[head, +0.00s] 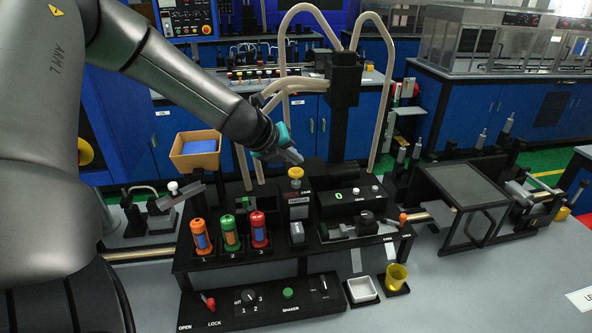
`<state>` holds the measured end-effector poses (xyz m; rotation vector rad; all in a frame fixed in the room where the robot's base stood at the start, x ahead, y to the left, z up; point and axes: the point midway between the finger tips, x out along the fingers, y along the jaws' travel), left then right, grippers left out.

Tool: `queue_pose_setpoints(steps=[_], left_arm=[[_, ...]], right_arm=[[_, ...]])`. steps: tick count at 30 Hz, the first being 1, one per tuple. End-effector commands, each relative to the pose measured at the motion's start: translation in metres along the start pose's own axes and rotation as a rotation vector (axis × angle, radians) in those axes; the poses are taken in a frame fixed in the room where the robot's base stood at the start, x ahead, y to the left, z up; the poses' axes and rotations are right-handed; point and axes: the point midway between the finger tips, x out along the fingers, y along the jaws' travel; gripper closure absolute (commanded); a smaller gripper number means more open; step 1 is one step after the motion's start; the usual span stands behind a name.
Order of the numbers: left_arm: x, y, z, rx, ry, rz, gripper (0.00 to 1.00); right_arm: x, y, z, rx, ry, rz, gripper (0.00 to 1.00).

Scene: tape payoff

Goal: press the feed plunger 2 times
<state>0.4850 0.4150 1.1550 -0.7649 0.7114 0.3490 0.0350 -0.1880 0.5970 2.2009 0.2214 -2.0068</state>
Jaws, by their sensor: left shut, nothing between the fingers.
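A yellow-topped plunger (296,173) stands upright on a small dark and white unit in the middle of the black workstation (285,262). A black counter box (351,199) with a green display that seems to read 0 is to its right. My left gripper (292,157) comes in from the upper left, with teal parts near its wrist. Its fingers are shut and empty, just above and slightly left of the yellow top. A small gap seems to lie between them, but contact is hard to judge. My right gripper is not in view.
Orange, green and red cylinders (230,233) stand at the workstation's left front. A black post (343,100) with pale hoses rises behind. A control panel (262,302), white tray (361,290) and yellow cup (397,276) are in front.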

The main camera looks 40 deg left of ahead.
Motion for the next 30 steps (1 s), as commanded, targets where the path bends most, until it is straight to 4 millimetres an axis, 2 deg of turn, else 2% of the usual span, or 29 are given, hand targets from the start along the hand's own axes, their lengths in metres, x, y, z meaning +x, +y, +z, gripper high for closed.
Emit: queue_pose_setpoints(steps=[6, 30], left_arm=[[0.0059, 0.0044, -0.0044, 0.0, 0.0, 0.0, 1.0], [0.0092, 0.0069, -0.0068, -0.001, 0.0, 0.0, 1.0]], right_arm=[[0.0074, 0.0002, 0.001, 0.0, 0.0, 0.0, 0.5], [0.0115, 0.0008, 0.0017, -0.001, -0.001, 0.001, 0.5]])
